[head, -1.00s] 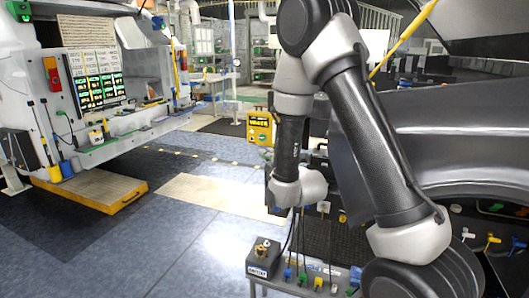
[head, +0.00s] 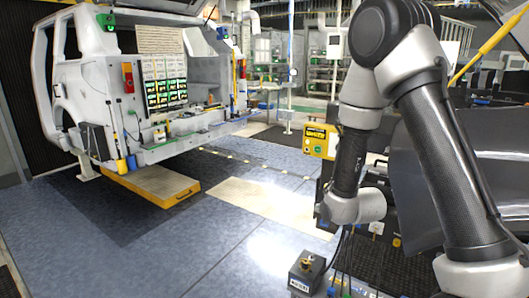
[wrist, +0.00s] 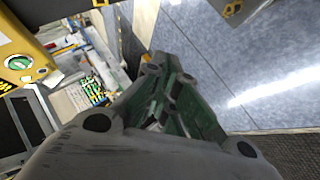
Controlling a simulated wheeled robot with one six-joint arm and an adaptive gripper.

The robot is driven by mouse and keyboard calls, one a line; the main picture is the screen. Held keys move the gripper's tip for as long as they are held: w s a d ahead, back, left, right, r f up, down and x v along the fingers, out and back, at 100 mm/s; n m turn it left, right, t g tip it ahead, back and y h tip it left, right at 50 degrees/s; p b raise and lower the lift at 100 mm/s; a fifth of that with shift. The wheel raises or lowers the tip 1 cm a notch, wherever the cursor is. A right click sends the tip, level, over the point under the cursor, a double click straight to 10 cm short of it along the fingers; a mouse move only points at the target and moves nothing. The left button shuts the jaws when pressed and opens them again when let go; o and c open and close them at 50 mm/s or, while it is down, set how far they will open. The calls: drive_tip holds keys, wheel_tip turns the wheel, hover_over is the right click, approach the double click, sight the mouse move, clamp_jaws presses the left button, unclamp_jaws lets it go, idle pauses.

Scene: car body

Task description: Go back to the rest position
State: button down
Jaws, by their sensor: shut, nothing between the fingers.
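In the wrist view my gripper (wrist: 172,88) shows as grey-green finger linkages drawn together, shut with nothing held. It is in the air, with the blue-grey floor and a blurred stretch of yellow and white equipment beyond it. In the head view my arm hangs folded at the right, its forearm reaching down. The gripper itself cannot be made out there.
A white car body (head: 62,95) stands at the left, with a yellow-edged step (head: 150,186) before it. A yellow box (head: 320,141) is behind my arm. A small box with a knob (head: 307,272) is below it. The left-centre floor (head: 150,260) is clear.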

drive_tip(key=s+d+r+m+g, duration=0.1)
drive_tip(key=s+d+m+g, duration=0.15)
drive_tip(key=s, duration=0.25)
drive_tip(key=s+d+r+m+g+h, duration=0.1)
drive_tip(key=s+r+m+g, duration=0.15)
drive_tip(key=s, duration=0.25)
drive_tip(key=s+d+r+m+g, duration=0.1)
drive_tip(key=s+m+g, duration=0.2)
drive_tip(key=s, duration=0.2)
drive_tip(key=s+d+r+m+t, duration=0.1)
drive_tip(key=s+d+r+m, duration=0.2)
drive_tip(key=s+r, duration=0.5)
drive_tip(key=s+d+r+m+t+h, duration=0.1)
drive_tip(key=s+d+r+m, duration=0.1)
drive_tip(key=s+d+r, duration=0.3)
drive_tip(key=s+r, duration=0.3)
drive_tip(key=r, duration=0.3)
drive_tip(key=shift+s+r+m, duration=0.3)
drive_tip(key=shift+m, duration=0.1)
drive_tip(key=shift+d, duration=0.15)
